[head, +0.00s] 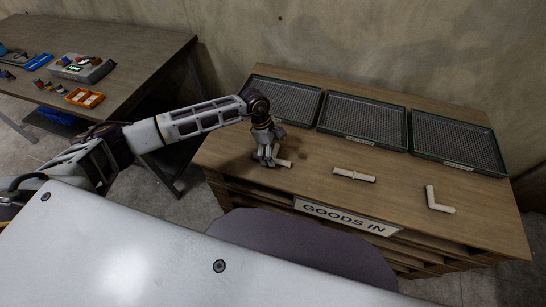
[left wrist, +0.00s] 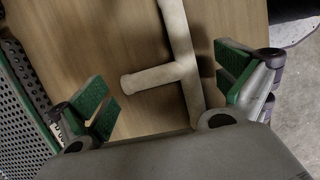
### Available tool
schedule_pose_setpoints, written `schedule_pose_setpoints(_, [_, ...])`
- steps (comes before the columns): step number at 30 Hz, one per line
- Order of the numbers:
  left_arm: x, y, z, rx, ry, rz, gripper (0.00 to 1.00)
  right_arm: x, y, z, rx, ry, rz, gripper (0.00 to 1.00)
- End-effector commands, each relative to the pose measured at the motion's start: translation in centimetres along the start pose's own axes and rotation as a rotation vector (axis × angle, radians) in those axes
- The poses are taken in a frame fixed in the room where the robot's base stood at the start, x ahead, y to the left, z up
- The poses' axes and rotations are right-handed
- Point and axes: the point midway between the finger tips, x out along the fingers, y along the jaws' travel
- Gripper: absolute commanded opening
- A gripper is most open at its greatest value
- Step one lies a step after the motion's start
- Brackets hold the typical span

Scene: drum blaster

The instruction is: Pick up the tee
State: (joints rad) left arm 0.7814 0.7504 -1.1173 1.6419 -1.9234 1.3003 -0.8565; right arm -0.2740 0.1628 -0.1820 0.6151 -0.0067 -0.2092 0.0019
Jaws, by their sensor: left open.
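The tee (head: 284,162) is a pale pipe piece near the left end of the goods-in bench, partly hidden by my left gripper (head: 266,157). In the left wrist view the tee (left wrist: 182,48) shows as a long run with a side branch pointing left. My left gripper (left wrist: 165,90) is open there, its green-padded fingers on either side of the tee. The branch end lies near the left finger and the run is nearer the right finger. I see no clear contact. My right gripper is not in view.
A straight pale pipe piece (head: 354,174) and an elbow (head: 438,201) lie farther right on the wooden bench (head: 310,177). Three mesh-bottomed trays, left (head: 284,99), middle (head: 362,118) and right (head: 457,141), line the back. A side table (head: 120,50) holds small parts.

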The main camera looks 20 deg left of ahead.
Motion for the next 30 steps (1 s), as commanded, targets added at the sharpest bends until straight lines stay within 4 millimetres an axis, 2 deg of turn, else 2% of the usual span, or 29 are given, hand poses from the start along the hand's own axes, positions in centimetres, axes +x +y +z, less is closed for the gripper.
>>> schedule_pose_setpoints(12, [0.0, 0.0, 0.0, 0.0, 0.0, 0.001, 0.99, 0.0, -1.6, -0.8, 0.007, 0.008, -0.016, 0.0])
schedule_pose_setpoints(24, [-0.1, 0.1, 0.0, 0.0, 0.0, 0.001, 0.49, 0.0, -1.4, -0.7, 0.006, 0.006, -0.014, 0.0])
schedule_pose_setpoints(30, [-0.1, 0.1, 0.0, 0.0, -0.001, 0.001, 0.49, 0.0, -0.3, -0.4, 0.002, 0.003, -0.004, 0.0])
